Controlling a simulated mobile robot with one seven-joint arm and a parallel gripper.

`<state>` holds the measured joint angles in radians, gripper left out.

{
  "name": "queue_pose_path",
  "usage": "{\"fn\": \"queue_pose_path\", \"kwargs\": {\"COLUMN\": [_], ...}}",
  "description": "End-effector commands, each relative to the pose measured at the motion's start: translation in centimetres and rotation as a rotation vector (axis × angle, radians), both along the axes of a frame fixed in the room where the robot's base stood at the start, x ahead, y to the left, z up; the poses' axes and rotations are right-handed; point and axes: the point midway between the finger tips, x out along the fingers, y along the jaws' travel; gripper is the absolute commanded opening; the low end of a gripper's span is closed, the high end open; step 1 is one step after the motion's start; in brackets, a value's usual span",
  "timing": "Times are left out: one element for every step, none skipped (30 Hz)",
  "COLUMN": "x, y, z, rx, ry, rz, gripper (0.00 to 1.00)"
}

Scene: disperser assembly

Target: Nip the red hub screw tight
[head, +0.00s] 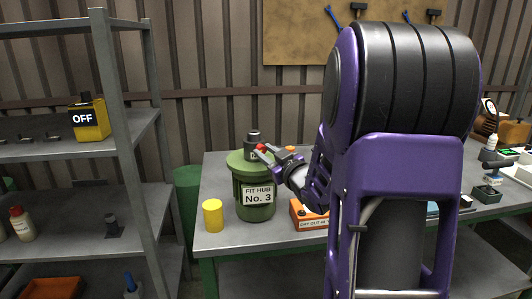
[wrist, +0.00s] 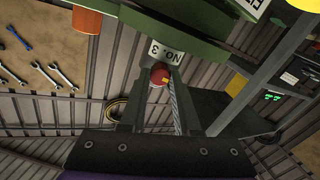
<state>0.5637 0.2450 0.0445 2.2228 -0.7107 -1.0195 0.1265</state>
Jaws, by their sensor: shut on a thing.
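The red hub screw (head: 260,147) sticks out from the side of the dark grey hub (head: 253,137), which stands on the lid of a green drum (head: 256,205) labelled "FIT HUB No. 3". My gripper (head: 264,151) reaches in from the right and is shut on the screw's red head. In the wrist view the round red head (wrist: 160,74) sits between my fingertips, just below the hub's "No. 3" label (wrist: 166,53). The screw's shank is hidden. Whether it is tight cannot be seen.
A yellow cylinder (head: 213,215) stands left of the drum on the grey table (head: 226,240). An orange box (head: 307,216) lies to its right, partly behind my arm. A metal shelf (head: 75,153) with a yellow "OFF" box (head: 89,118) is at the left.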

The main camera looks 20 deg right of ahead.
Motion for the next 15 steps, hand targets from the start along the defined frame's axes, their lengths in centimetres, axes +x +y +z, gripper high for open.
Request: {"fn": "queue_pose_path", "kwargs": {"x": [0.02, 0.02, 0.02, 0.02, 0.02, 0.02, 0.02, 0.02, 0.02, 0.02, 0.02, 0.02, 0.02, 0.02, 0.02], "y": [0.01, 0.01, 0.01, 0.0, 0.0, 0.0, 0.0, 0.0, 0.0, 0.01, 0.0, 0.0, -0.01, -0.01, -0.01], "z": [0.07, 0.08, 0.09, 0.1, 0.11, 0.15, 0.16, 0.18, 0.21, 0.23, 0.25, 0.26, 0.25, 0.24, 0.23], "rx": [0.017, 0.028, 0.049, 0.064, 0.083, 0.109, 0.132, 0.155, 0.188, 0.213, 0.24, 0.277, 0.306, 0.335, 0.373], "ry": [0.001, 0.002, 0.003, 0.004, 0.006, 0.007, 0.009, 0.011, 0.012, 0.014, 0.016, 0.018, 0.02, 0.023, 0.026], "rz": [0.0, 0.0, 0.0, 0.0, 0.0, 0.0, 0.0, 0.0, 0.0, 0.0, 0.001, 0.001, 0.001, 0.001, 0.001], "gripper": [0.0, 0.0, 0.0, 0.0, 0.0, 0.0, 0.0, 0.0, 0.0, 0.0, 0.0, 0.0, 0.0, 0.0, 0.0]}}
